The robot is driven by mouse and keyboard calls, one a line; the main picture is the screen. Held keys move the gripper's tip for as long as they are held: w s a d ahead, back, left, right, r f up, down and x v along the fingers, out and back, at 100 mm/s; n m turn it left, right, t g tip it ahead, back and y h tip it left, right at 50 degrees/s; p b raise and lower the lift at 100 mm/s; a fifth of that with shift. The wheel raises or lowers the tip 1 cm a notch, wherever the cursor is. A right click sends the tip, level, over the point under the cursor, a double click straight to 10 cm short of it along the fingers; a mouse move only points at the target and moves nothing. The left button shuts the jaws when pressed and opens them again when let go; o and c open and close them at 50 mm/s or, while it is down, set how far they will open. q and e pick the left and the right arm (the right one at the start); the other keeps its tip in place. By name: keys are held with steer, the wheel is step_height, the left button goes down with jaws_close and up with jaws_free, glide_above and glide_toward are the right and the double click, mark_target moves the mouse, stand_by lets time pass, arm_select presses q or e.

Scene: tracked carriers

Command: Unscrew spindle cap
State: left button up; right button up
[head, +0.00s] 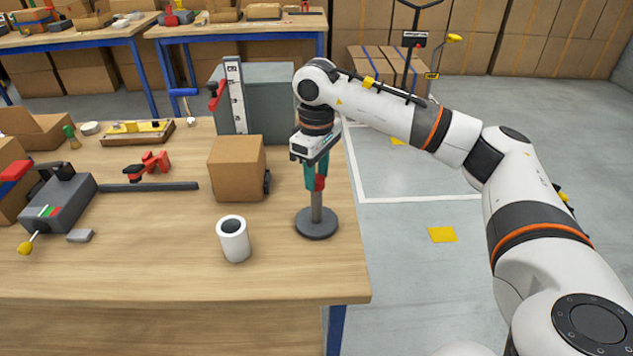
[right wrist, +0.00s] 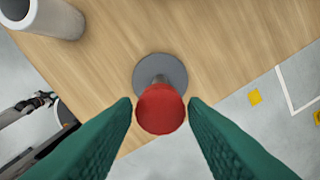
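The spindle is a grey post on a round dark base (head: 317,226), standing upright near the table's right edge. Its red cap (head: 320,183) sits at the top of the post. My right gripper (head: 317,178) points down over the spindle with its green fingers around the cap. In the right wrist view the red cap (right wrist: 160,109) lies between the two fingertips (right wrist: 160,104), with a narrow gap on each side. The right gripper looks open. The round base (right wrist: 170,69) shows behind the cap. My left gripper is not in view.
A white roll (head: 235,241) stands left of the spindle. A cardboard box (head: 237,168) and a grey block (head: 265,100) with a ruler stand behind. A tape dispenser (head: 57,204) is at the left. The table front is clear.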

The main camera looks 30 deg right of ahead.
steer(key=shift+o, duration=1)
